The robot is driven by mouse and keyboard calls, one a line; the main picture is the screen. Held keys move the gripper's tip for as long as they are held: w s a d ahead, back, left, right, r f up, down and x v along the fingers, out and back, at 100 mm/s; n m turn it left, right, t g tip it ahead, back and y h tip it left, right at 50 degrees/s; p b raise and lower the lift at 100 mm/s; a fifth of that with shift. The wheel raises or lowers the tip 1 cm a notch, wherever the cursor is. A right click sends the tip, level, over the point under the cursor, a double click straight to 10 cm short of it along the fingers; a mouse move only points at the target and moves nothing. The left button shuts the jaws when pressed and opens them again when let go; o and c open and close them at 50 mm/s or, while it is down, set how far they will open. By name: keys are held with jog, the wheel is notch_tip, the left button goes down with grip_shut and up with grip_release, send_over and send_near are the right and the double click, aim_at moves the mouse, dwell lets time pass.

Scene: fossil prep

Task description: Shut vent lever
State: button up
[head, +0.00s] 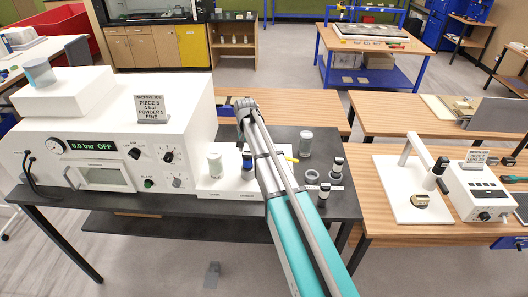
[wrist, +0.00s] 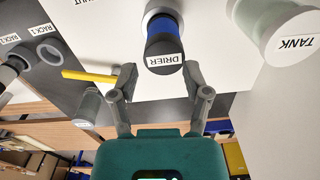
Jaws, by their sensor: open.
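A yellow lever (wrist: 88,76) shows left of my gripper in the wrist view; I take it for the vent lever. Its yellow end (head: 291,159) shows beside my arm in the head view. My gripper (wrist: 160,76) is open, its fingers on either side of the DRIER label and apart from the lever. The dark and blue drier (wrist: 165,42) stands just beyond the fingertips, with nothing visibly gripped. In the head view my arm hides the lever's other end, and I cannot make out the fingers.
A tank (wrist: 275,25) stands right of the drier. A grey jar (head: 305,143) and several small containers stand right of my arm.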

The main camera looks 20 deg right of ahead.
jog(key=shift+n, duration=0.3)
jog(key=s+f+b, duration=0.1)
jog(key=s, duration=0.1)
jog(key=s+f+b, duration=0.1)
jog(key=s, duration=0.1)
jog(key=s+f+b, duration=0.1)
jog(key=shift+s+a+f+b, duration=0.1)
jog(key=shift+s+f+b, duration=0.2)
jog(key=shift+s+f, duration=0.1)
grip_shut()
jog(key=s+f+n+b, duration=0.2)
jog(key=s+f+b, duration=0.5)
jog(key=s, duration=0.4)
jog(key=s+f+n+b, duration=0.2)
jog(key=s+f+b, duration=0.6)
jog(key=s, duration=0.3)
jog(key=shift+s+a+f, duration=0.2)
jog(key=shift+s+a, duration=0.1)
jog(key=shift+s, duration=0.1)
jog(key=shift+d, duration=0.1)
